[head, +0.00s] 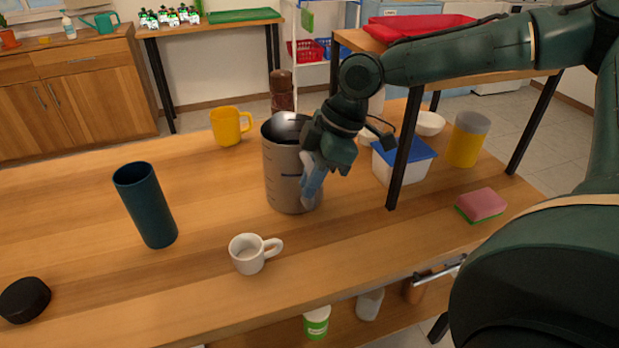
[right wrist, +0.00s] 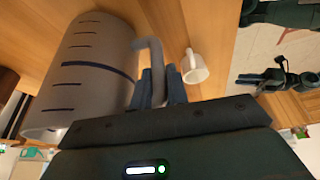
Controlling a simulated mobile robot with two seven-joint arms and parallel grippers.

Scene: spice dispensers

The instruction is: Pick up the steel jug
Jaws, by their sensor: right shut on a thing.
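The steel jug (head: 285,170) is a tall grey metal cylinder with dark level marks. It stands upright near the middle of the wooden table in the head view. In the right wrist view the jug (right wrist: 85,75) fills the left side, with its handle (right wrist: 150,55) reaching toward the fingers. My right gripper (head: 312,185) is at the jug's right side, shut on its handle. In the right wrist view the fingers of the right gripper (right wrist: 160,85) stand on either side of the handle. I cannot tell whether the jug's base touches the table. My left gripper is not in view.
A white mug (head: 247,254) stands just in front of the jug. A yellow mug (head: 229,127) is behind it, and a dark teal cup (head: 146,205) is to the left. A black shelf leg (head: 405,158) and a blue-lidded box (head: 404,163) are close on the right.

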